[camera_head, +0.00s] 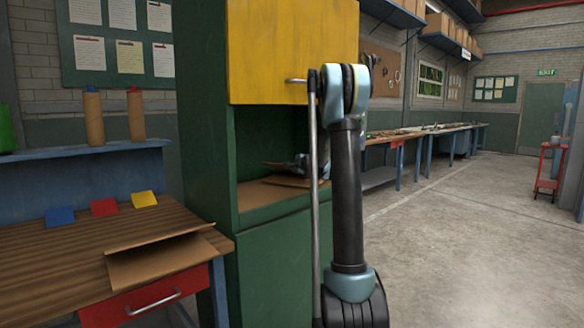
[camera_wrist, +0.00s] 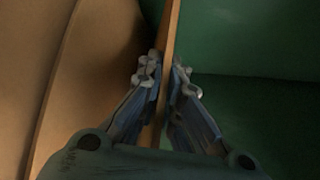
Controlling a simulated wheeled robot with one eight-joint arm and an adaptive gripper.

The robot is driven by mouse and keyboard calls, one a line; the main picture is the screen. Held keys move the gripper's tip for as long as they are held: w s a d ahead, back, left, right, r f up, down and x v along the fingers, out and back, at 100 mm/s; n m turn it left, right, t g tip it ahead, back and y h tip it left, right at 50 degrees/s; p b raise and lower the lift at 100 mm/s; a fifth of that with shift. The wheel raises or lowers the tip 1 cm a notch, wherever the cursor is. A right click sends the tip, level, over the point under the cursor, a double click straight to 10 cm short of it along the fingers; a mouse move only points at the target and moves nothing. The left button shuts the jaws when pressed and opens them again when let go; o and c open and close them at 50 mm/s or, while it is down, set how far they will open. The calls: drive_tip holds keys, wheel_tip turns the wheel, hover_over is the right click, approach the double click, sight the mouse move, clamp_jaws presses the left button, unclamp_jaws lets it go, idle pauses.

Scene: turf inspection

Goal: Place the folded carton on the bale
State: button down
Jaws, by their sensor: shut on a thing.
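My gripper (camera_head: 301,166) is inside the open bay of the green cabinet, partly hidden behind my arm in the head view. In the wrist view my gripper (camera_wrist: 165,85) is shut on a thin brown board, seen edge-on, which looks like the folded carton (camera_wrist: 173,25). In the head view a brown sheet (camera_head: 290,181) shows just below the gripper, above the bay floor. Another folded piece of cardboard (camera_head: 160,262) lies on the wooden bench at left, overhanging its front edge. I cannot make out a bale for certain.
The green cabinet (camera_head: 270,265) has a yellow upper door (camera_head: 275,50) above the bay. Blue, red and yellow cards (camera_head: 104,207) lie on the bench (camera_head: 60,240). A brown surface (camera_wrist: 85,80) fills the wrist view's left. The floor (camera_head: 460,250) at right is clear.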

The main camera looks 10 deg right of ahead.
drive_tip(key=shift+f, duration=0.4)
idle(0.5)
drive_tip(key=c, duration=1.7)
unclamp_jaws()
drive_tip(key=shift+f, duration=0.1)
